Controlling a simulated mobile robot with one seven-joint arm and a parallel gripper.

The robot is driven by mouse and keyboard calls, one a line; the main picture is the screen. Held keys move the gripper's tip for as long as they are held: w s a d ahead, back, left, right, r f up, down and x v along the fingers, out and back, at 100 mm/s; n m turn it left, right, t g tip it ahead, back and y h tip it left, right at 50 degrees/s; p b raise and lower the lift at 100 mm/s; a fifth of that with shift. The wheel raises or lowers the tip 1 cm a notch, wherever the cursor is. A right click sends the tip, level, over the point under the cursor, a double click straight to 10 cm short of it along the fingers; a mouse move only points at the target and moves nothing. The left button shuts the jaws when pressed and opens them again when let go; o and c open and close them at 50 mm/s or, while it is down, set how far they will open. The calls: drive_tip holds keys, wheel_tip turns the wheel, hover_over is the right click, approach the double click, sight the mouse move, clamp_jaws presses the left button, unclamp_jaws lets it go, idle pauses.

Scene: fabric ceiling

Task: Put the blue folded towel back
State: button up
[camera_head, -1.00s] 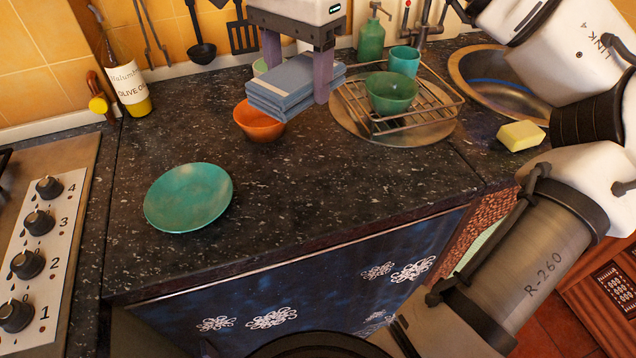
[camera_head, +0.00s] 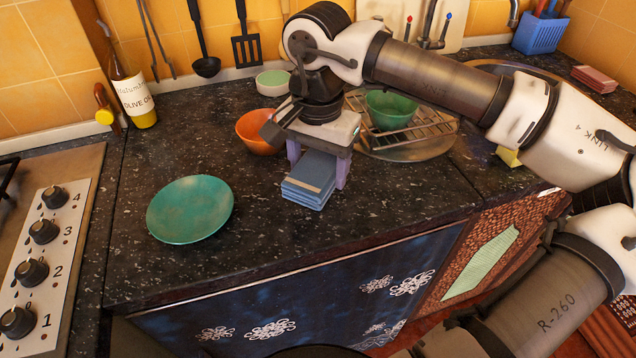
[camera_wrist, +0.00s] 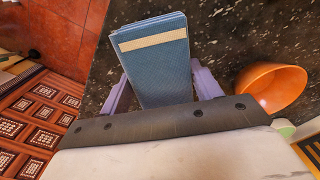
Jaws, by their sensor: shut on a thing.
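The blue folded towel (camera_head: 311,178) is a flat stack with a pale stripe. My gripper (camera_head: 318,170) is shut on it, with a purple finger at each side. The towel is low over the dark countertop, near its front edge; I cannot tell whether it touches the counter. In the wrist view the towel (camera_wrist: 155,65) sticks out forward between the fingers (camera_wrist: 162,92), its pale band across the far end. Its rear part is hidden under the gripper body.
An orange bowl (camera_head: 258,134) stands just left of my gripper, and a teal plate (camera_head: 190,210) lies further left. A green bowl (camera_head: 390,108) sits on a wire rack (camera_head: 425,128) to the right. Bare counter (camera_head: 240,240) lies in front. A green cloth (camera_head: 482,265) hangs below at right.

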sight(318, 167)
drive_tip(key=shift+f, duration=2.55)
drive_tip(key=shift+f, duration=0.1)
drive_tip(key=shift+f, duration=0.15)
drive_tip(key=o, duration=0.9)
wheel_tip(318, 167, up, 12)
drive_tip(key=shift+r, duration=0.25)
